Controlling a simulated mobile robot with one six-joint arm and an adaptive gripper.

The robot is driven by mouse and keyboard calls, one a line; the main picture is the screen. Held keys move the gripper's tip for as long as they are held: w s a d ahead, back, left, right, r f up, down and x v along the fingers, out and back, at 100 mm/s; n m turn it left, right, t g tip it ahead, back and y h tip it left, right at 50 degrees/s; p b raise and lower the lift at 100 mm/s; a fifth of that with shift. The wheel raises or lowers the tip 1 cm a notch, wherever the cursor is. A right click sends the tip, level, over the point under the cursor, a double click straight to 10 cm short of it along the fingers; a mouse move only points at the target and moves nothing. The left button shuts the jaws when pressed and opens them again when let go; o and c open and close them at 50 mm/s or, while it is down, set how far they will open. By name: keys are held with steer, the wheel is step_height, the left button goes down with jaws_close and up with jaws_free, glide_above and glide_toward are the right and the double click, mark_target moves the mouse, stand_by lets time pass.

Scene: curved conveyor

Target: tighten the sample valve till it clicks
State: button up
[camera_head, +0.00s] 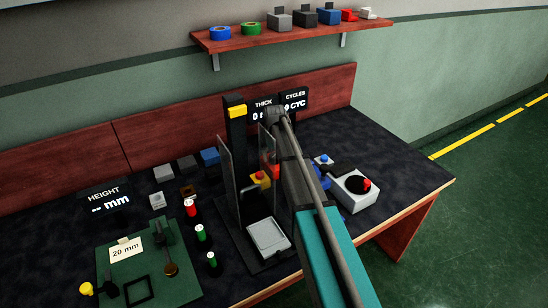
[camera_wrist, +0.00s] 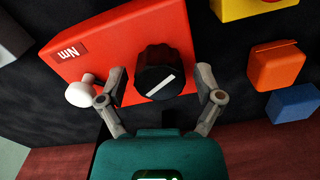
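In the wrist view a red box (camera_wrist: 85,45) with an "Nm" label carries a black round knob (camera_wrist: 155,62) with a white pointer line. No label names it as the sample valve. My gripper (camera_wrist: 162,74) is open, its two fingers spread to the left and right of the knob. A gap shows between the knob and each finger; I cannot tell the depth. A white rounded piece (camera_wrist: 79,93) is beside the left finger, near the box's edge. In the head view my arm hides the gripper and most of the area around the knob.
An orange block (camera_wrist: 277,65), a blue block (camera_wrist: 293,105) and a yellow block (camera_wrist: 250,7) are right of the red box. A black press-like stand (camera_head: 236,150) rises left of my arm. A white box (camera_head: 352,198) stands right. A shelf (camera_head: 290,37) hangs behind.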

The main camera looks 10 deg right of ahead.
stand_by(0.6)
steer(key=shift+w+r+p, duration=0.1)
steer(key=shift+r+p, duration=0.45)
step_height(320, 180, up, 12)
steer(key=n+p, duration=0.6)
steer(key=p, duration=0.6)
steer(key=shift+r, duration=0.25)
steer(key=shift+f, duration=0.15)
step_height(320, 180, down, 14)
steer(key=b, duration=1.3)
steer(key=shift+r, duration=0.25)
